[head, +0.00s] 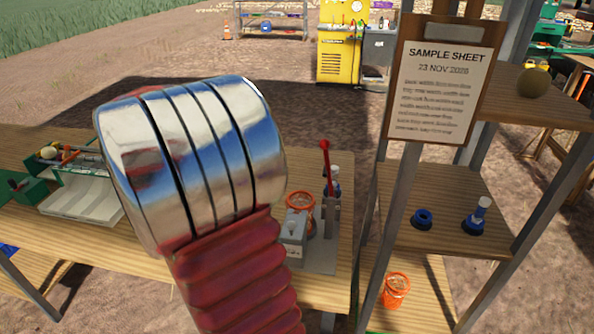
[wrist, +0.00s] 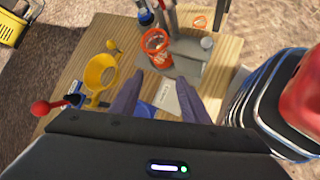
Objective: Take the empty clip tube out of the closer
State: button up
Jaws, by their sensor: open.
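The closer (head: 318,262) is a grey base with a grey block and an upright red-tipped lever, at the right end of the wooden table; its base (wrist: 188,70) also shows in the wrist view. A short light-grey cylinder (wrist: 207,43) sits on the block and may be the clip tube; I cannot tell for sure. An orange mesh tub (wrist: 156,45) stands on the closer beside the block. My gripper (wrist: 161,77) is open and empty, its fingers pointing towards the front of the closer from above. In the head view my arm hides the gripper.
A yellow funnel (wrist: 101,72) and a red knob on a rod (wrist: 41,107) are left of my fingers. A blue bottle (wrist: 146,17) stands behind the closer. A shelf rack with a sample sheet (head: 440,80) and posts stands close on the right.

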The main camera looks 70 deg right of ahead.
jog(key=s+d+f+n+g, duration=0.1)
jog(key=s+d+f+g, duration=0.1)
jog(key=d, duration=0.7)
jog(key=s+d+f+n+g, duration=0.1)
jog(key=s+d+g, duration=0.3)
jog(key=d, duration=0.5)
jog(key=shift+s+d+f+h, duration=0.25)
jog(key=shift+s+f+h, duration=0.15)
jog(key=shift+s+f, duration=0.4)
jog(key=shift+s+r, duration=0.1)
jog(key=shift+s, duration=0.05)
send_near(334, 174)
jog(key=shift+s+d+f, duration=0.75)
jog(key=shift+s+d, duration=0.05)
jog(key=shift+d, duration=0.15)
jog(key=shift+s+d+f, duration=0.75)
jog(key=shift+s+d, duration=0.05)
jog(key=shift+d, duration=0.15)
jog(key=shift+x, duration=2.65)
jog(key=shift+c, duration=0.2)
grip_shut()
